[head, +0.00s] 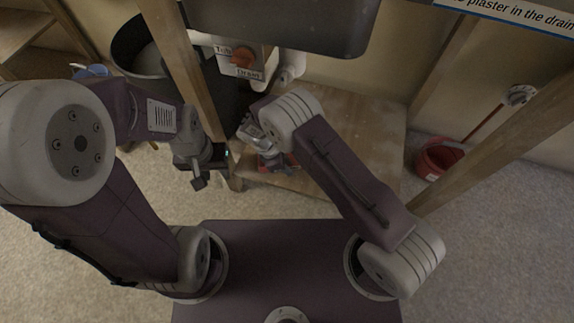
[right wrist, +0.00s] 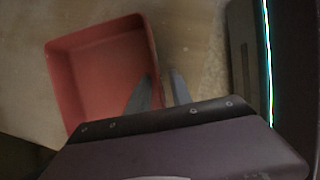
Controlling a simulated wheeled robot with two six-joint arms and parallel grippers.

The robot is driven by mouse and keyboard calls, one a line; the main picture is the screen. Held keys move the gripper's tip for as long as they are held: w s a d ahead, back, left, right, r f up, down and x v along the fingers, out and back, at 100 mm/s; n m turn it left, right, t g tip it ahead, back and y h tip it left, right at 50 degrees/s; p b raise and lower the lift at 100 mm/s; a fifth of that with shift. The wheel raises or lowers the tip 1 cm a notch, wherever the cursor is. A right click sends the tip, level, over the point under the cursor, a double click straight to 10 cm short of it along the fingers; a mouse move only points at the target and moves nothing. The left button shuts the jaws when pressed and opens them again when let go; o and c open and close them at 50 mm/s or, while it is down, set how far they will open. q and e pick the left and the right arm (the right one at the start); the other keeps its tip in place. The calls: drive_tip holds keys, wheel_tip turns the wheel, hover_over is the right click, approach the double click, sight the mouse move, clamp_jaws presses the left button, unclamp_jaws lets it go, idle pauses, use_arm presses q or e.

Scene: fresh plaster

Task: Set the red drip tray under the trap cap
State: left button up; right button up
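The red drip tray (right wrist: 95,75) is an open square tray in the right wrist view. In the head view a bit of its red (head: 265,167) shows on the low wooden shelf, mostly hidden by my right gripper (head: 274,158). In the right wrist view my right gripper (right wrist: 160,88) has its fingers apart, one inside the tray and one outside, with the tray's right wall between them. A gap shows beside the outer finger. White trap piping (head: 290,68) hangs under the sink; I cannot make out its cap. My left gripper (head: 198,181) hangs in front of the wooden post, its fingers unclear.
A box with an orange knob (head: 243,57) and labels "Tub" and "Drain" sits below the dark sink (head: 280,25). A dark bin (head: 138,45) stands behind the post (head: 185,65). A red bucket (head: 437,158) is on the floor at right. The shelf's right part (head: 365,125) is clear.

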drive_tip(key=shift+r, duration=0.1)
drive_tip(key=p+v, duration=0.7)
drive_tip(key=v, duration=0.5)
drive_tip(key=shift+p, duration=0.3)
drive_tip(key=shift+r, duration=0.1)
